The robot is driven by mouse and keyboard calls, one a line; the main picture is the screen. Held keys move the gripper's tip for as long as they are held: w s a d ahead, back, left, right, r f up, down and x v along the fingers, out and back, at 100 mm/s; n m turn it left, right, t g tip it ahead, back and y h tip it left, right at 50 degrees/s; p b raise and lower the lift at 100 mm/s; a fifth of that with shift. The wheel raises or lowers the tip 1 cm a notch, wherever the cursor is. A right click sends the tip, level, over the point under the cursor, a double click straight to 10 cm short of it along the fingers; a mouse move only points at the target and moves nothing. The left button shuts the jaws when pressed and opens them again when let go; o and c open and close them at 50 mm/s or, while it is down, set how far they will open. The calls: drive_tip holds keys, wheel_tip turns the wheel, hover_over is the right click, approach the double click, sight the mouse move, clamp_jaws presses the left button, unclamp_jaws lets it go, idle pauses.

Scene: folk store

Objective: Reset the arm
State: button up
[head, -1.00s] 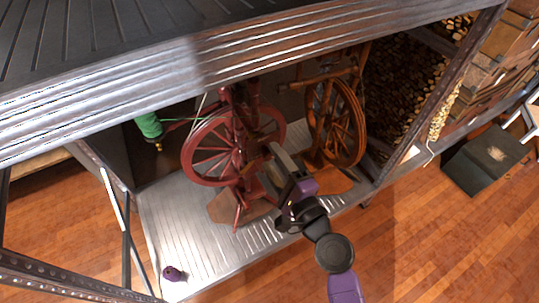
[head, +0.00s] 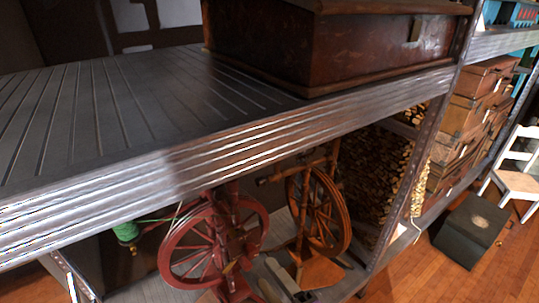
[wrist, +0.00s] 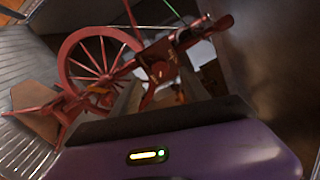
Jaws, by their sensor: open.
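My gripper (head: 272,274) shows at the bottom edge of the head view, with its fingers apart and nothing seen between them. It is in front of the red spinning wheel (head: 194,246) on the lower shelf. In the wrist view my purple gripper body fills the bottom, and the red spinning wheel (wrist: 97,55) stands beyond it, close by. The rest of my arm is below the head view.
A brown wooden spinning wheel (head: 327,215) stands to the right on the lower shelf. The metal upper shelf (head: 110,110) spans above and holds a dark wooden chest (head: 350,50). A green spool (head: 126,231) is at left. A dark box (head: 468,230) and white chair (head: 518,170) are right.

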drive_tip(key=s+d+n+t+h, duration=0.3)
drive_tip(key=s+d+n+h, duration=0.5)
drive_tip(key=d, duration=0.5)
drive_tip(key=s+d+r+n+g+h, duration=0.1)
drive_tip(key=s+d+n, duration=0.2)
drive_tip(key=s, duration=0.9)
drive_tip(key=s+d+r+n+g+h, duration=0.1)
drive_tip(key=s+d+n+g, duration=0.1)
drive_tip(key=s, duration=1)
drive_tip(key=shift+d+r+n, duration=0.2)
drive_tip(key=shift+d+n, duration=0.6)
